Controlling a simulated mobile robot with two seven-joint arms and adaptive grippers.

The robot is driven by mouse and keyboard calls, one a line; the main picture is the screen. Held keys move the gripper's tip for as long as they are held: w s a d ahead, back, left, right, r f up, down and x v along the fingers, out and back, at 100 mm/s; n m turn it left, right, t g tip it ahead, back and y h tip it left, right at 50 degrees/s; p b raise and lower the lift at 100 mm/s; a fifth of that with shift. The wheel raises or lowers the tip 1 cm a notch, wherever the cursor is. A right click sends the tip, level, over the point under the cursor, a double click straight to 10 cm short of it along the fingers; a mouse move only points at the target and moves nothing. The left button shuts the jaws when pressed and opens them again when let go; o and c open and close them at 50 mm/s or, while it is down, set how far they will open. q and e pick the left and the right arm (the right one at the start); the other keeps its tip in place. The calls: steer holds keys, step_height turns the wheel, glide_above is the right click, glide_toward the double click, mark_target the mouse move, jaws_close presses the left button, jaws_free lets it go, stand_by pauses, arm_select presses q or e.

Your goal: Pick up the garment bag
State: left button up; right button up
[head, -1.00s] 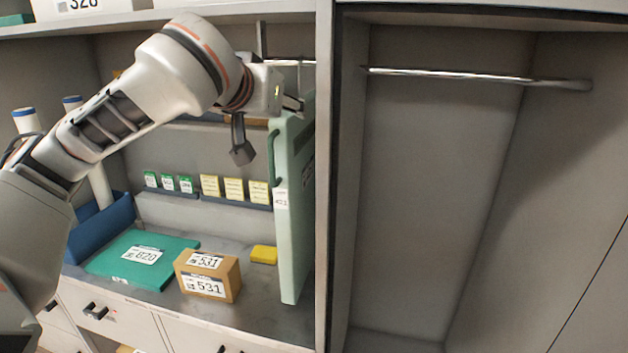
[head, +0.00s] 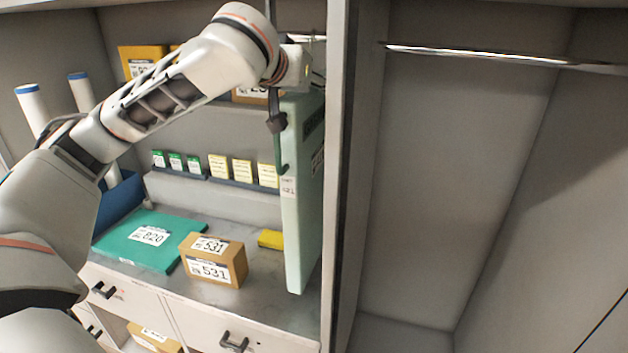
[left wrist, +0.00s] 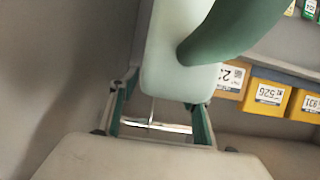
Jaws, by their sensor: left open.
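The garment bag (head: 302,215) is a pale green, flat, tall bag with a dark green handle (head: 281,150) on its left edge. It hangs upright at the right end of the shelf unit, beside the divider. My left gripper (head: 287,108) is at the top of the bag. In the left wrist view the bag (left wrist: 178,50) and its handle (left wrist: 235,30) fill the top. The open left gripper (left wrist: 160,112) has one finger on each side, with a thin hanger hook between them. I cannot tell whether the fingers touch the bag. My right gripper is not in view.
A metal rail (left wrist: 155,125) shows between the fingers. The divider (head: 345,180) stands close right of the bag, then an empty wardrobe with a rod (head: 480,55). Below are a brown box (head: 213,262), a teal folder (head: 150,240) and a yellow block (head: 271,239).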

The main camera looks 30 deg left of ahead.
arm_select(q)
steer(key=shift+w+f, duration=0.2)
steer(key=shift+w, duration=0.35)
jaws_close()
steer(key=shift+a+r, duration=0.1)
